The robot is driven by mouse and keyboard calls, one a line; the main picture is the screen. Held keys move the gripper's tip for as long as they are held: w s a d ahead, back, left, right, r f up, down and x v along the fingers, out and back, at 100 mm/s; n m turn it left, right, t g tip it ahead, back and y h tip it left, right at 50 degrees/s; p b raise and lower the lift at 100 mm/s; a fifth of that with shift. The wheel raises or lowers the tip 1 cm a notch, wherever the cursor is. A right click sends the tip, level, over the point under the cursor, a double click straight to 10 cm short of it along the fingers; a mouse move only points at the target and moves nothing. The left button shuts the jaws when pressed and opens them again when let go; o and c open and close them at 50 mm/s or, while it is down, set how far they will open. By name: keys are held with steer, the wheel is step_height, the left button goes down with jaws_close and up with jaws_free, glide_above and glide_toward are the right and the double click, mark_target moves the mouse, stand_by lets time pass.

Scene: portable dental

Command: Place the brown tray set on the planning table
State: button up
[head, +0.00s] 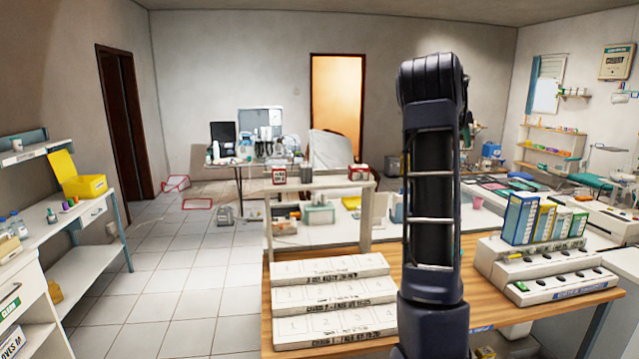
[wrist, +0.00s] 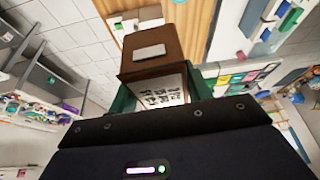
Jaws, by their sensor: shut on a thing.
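In the wrist view, the brown tray set (wrist: 150,52) is a brown box-like piece with a white label on its face. A white sheet or panel with dark marks shows on its near side. My gripper (wrist: 160,85) is shut on it, with green parts on both sides; the fingertips are partly hidden. In the head view my arm rises in front of a wooden-topped table (head: 410,290); my gripper and the tray set are not seen there. I cannot tell for certain whether this is the planning table. A wooden top (wrist: 195,28) also shows beyond the tray set in the wrist view.
White numbered tiers (head: 330,300) stand on the wooden top's left, and a white rack with upright binders (head: 545,225) stands on its right. A shelf unit (head: 320,185) rises behind the tiers. A side counter (head: 50,215) lines the left; tiled floor (head: 160,270) between is mostly open.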

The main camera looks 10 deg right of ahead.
steer(key=r, duration=0.9)
steer(key=shift+w+a+r, duration=0.1)
steer(key=shift+w+a, duration=0.15)
steer(key=shift+w, duration=0.05)
steer(key=w+a, duration=0.7)
steer(key=a, duration=0.2)
steer(key=w+a, duration=0.6)
steer(key=a, duration=0.4)
glide_above(337, 181)
steer(key=a, duration=0.2)
steer(key=f, duration=2.5)
steer(key=shift+w+d+f, duration=0.1)
steer(key=shift+w+d, duration=0.1)
steer(key=shift+f, duration=0.1)
steer(key=o, duration=1.1)
